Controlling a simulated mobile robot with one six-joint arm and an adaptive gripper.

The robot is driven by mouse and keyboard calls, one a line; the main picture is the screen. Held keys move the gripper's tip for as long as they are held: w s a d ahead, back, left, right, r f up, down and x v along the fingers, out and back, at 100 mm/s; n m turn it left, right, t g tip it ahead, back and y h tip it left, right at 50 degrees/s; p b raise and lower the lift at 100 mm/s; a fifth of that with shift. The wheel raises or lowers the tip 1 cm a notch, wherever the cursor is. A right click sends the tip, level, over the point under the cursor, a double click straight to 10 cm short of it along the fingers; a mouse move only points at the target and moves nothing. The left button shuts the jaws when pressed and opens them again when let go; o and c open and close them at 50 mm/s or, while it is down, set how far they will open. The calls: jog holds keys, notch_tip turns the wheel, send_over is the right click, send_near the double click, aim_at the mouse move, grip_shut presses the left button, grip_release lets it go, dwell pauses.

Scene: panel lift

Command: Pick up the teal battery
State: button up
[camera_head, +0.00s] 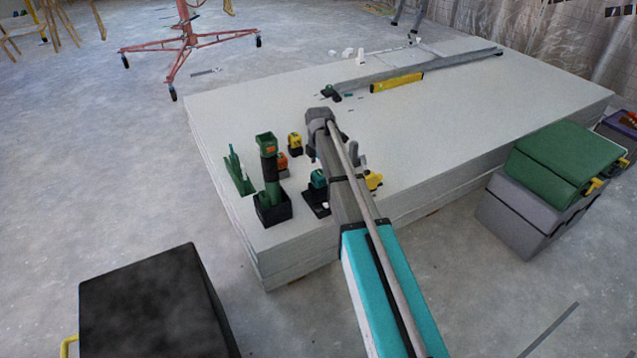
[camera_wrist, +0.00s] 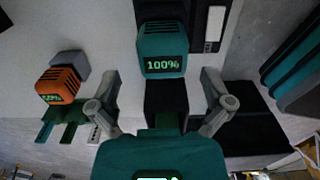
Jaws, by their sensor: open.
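The teal battery (camera_wrist: 163,52) is upper centre in the wrist view, its display reading 100%. It stands by a black piece below it in the picture. It also shows in the head view (camera_head: 318,179), left of my arm, in a black holder on the panel stack. My gripper (camera_wrist: 161,85) is open and empty. Its fingers lie either side of the battery's lower end, with a gap on both sides. In the head view my arm mostly hides the gripper. A large dark teal shape fills the bottom of the wrist view; I cannot tell what it is.
An orange battery (camera_head: 281,160), a yellow battery (camera_head: 294,140) and a tall green tool (camera_head: 266,148) stand close by on the panel stack (camera_head: 240,110). A yellow level (camera_head: 397,82) lies farther back. A green-lidded case (camera_head: 565,160) stands at the right. The panel's middle is clear.

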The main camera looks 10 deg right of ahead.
jog(key=shift+s+f+b, duration=0.2)
jog(key=shift+f+b, duration=2.4)
jog(key=shift+b, duration=0.05)
jog(key=c, duration=1.2)
